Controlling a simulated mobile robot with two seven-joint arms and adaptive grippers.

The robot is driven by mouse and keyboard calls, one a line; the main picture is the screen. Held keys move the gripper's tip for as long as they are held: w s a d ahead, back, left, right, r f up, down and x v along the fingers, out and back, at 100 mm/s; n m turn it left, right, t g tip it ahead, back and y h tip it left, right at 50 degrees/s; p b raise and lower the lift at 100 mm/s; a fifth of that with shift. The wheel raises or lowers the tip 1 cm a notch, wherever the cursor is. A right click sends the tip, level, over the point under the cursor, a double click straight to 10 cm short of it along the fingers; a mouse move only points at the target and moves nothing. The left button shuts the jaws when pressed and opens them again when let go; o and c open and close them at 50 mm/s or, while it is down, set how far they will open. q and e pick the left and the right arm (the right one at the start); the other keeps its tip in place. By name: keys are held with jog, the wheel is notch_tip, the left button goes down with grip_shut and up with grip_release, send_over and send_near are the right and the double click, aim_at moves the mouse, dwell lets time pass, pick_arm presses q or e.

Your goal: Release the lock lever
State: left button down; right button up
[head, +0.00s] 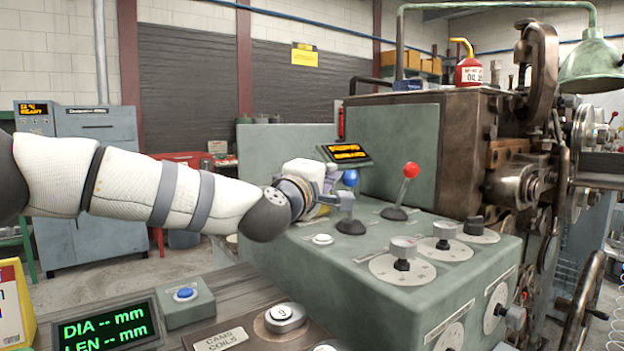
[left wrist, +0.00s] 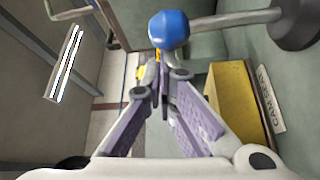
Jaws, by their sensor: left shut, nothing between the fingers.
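A lever with a blue ball knob (head: 350,178) and dark boot stands on the green machine's control deck. A second lever with a red ball knob (head: 411,170) stands to its right and leans slightly right. I cannot read which one is labelled as the lock lever. My left gripper (head: 342,195) is at the blue-knobbed lever. In the left wrist view its fingers (left wrist: 160,88) are shut and empty, with their tips just below the blue knob (left wrist: 168,30); I cannot tell if they touch it. The lever's rod runs right to its boot (left wrist: 298,22). My right gripper is out of view.
Several dials (head: 402,266) and a white button (head: 322,240) sit on the deck. A small display (head: 345,153) stands behind the levers. A yellow block (left wrist: 235,105) lies beside a "CAM SEAT" label (left wrist: 270,98). A green readout (head: 104,330) stands on the front bench.

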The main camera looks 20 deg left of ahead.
pick_arm(q)
jog(key=shift+s+d+r+m+t+h, duration=0.1)
jog(key=shift+s+d+m+t+h, duration=0.25)
jog(key=shift+d+m, duration=0.4)
jog(key=shift+s+d+r+m+t+h, duration=0.1)
jog(key=shift+s+d+m+t+h, duration=0.3)
jog(key=shift+m, duration=0.6)
jog(key=shift+s+d+m+t+h, duration=0.15)
jog(key=shift+s+d+m+t, duration=0.1)
jog(key=shift+s+d+m, duration=0.5)
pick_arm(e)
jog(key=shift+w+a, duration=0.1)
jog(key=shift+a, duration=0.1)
pick_arm(q)
jog(key=shift+w, duration=0.25)
jog(key=shift+a, duration=0.1)
